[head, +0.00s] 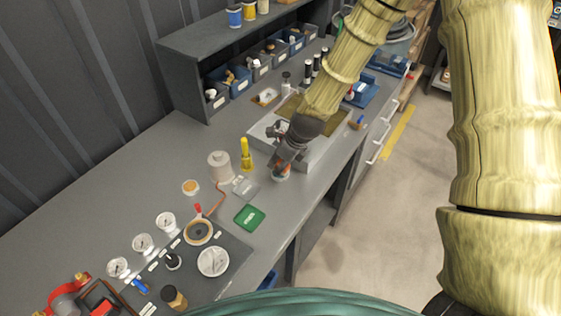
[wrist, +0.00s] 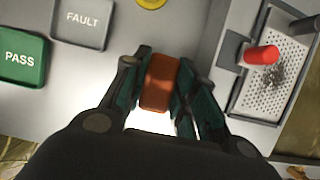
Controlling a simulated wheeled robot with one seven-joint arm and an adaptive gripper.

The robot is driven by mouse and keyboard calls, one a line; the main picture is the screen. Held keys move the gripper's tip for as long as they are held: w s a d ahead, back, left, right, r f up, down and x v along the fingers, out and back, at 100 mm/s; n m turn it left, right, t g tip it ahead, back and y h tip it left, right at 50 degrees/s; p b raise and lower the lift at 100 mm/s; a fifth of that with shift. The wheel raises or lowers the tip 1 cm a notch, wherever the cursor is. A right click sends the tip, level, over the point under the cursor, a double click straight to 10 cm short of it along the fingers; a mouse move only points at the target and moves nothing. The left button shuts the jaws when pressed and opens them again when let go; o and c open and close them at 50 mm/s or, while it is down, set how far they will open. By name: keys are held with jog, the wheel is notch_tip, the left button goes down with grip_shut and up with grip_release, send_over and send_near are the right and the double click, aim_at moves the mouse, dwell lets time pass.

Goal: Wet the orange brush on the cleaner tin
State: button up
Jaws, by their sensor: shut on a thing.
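The orange brush (wrist: 160,82) is between my fingers in the wrist view. A bit of its orange (head: 284,168) also shows in the head view, low at the fingertips. My gripper (head: 284,163) is shut on it over the bench, near the front edge, beside the grey tray. The gripper (wrist: 160,90) hides most of what lies below the brush. A bright white patch (wrist: 152,122) shows under it; I cannot tell what it is. I cannot make out for certain which container is the cleaner tin. A small round tin with an orange top (head: 190,187) stands farther left.
A green PASS plate (head: 249,217) and a grey FAULT plate (head: 245,188) lie left of my gripper. The tray with a perforated plate (wrist: 278,75) and a red-handled tool (wrist: 262,55) is to the right.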

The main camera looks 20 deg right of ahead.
jog(key=shift+s, duration=0.15)
jog(key=shift+f, duration=0.4)
dwell(1.7)
jog(key=shift+r+p, duration=2.8)
jog(key=shift+r, duration=0.75)
